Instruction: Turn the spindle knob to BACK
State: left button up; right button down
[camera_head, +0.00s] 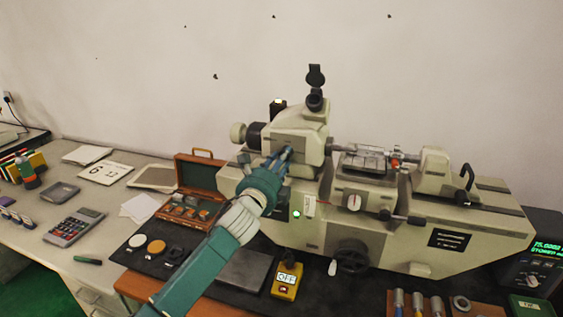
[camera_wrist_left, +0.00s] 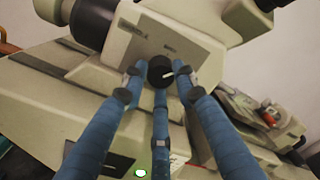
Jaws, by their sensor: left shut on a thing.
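The spindle knob (camera_wrist_left: 160,71) is a small black round knob on the sloping grey front of the machine's headstock (camera_head: 300,143). Its white pointer line points to the right in the left wrist view. My left gripper (camera_head: 286,155) reaches it from the lower left; its blue fingers (camera_wrist_left: 160,90) close around the knob from both sides and from below. In the head view the fingers mostly hide the knob. Any lettering around it is too small to read. My right gripper is in neither view.
The long beige measuring machine (camera_head: 470,225) fills the right. A white dial (camera_head: 353,201), a dark handwheel (camera_head: 352,256) and a lever (camera_head: 400,217) stick out of its front. A wooden case (camera_head: 200,172) and a yellow box marked OFF (camera_head: 286,281) lie near my arm.

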pick_arm(q)
jog(key=n, duration=0.4)
jog(key=shift+r+n+b, duration=0.3)
jog(key=shift+n+b, duration=0.05)
jog(key=shift+n, duration=0.05)
jog(key=shift+a+f+n, duration=0.1)
jog(key=shift+n, duration=1.8)
jog(key=o, duration=1.1)
jog(key=shift+a, duration=0.1)
jog(key=shift+o, duration=0.2)
jog(key=shift+a+f, duration=0.1)
jog(key=shift+f, duration=0.1)
